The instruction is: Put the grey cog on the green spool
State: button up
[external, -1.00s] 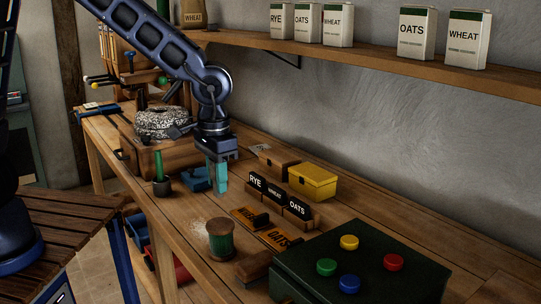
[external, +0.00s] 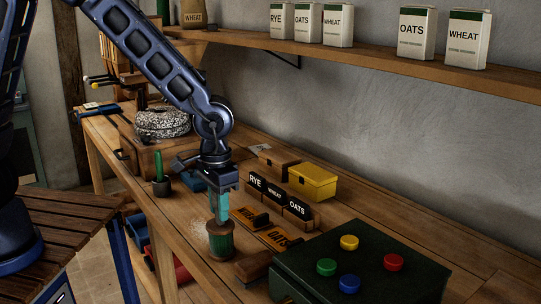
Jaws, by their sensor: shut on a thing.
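The green spool (external: 221,244), green with brown wooden ends, stands upright near the front edge of the bench. My gripper (external: 220,222) points straight down with its teal fingers right over the spool's top. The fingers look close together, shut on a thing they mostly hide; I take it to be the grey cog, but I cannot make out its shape. I cannot tell whether it touches the spool. No grey cog shows elsewhere on the bench.
Orange label plates (external: 275,237) and a brown block (external: 254,266) lie close to the spool. A dark box with coloured buttons (external: 362,263) stands at the right. Behind are black grain signs (external: 274,196) and a yellow box (external: 313,182). A millstone (external: 163,123) is at the left.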

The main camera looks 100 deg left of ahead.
jog(key=o, duration=0.9)
jog(key=shift+f, duration=0.1)
jog(key=shift+o, duration=0.2)
notch_tip(320, 180, up, 12)
jog(key=shift+r, duration=0.15)
jog(key=s+d+r+m+t, duration=0.1)
jog(key=s+d+r+m, duration=0.2)
jog(key=s, duration=0.7)
jog(key=s+d+r+m+t, duration=0.2)
jog(key=s+d+r+m, duration=0.1)
jog(key=s, duration=0.8)
jog(key=s+d+r+m+t, duration=0.1)
jog(key=s+d+r+m, duration=0.2)
jog(key=s, duration=0.8)
jog(key=d+r, duration=0.2)
jog(key=d, duration=0.2)
jog(key=shift+r+t, duration=0.3)
jog(key=shift+r, duration=0.05)
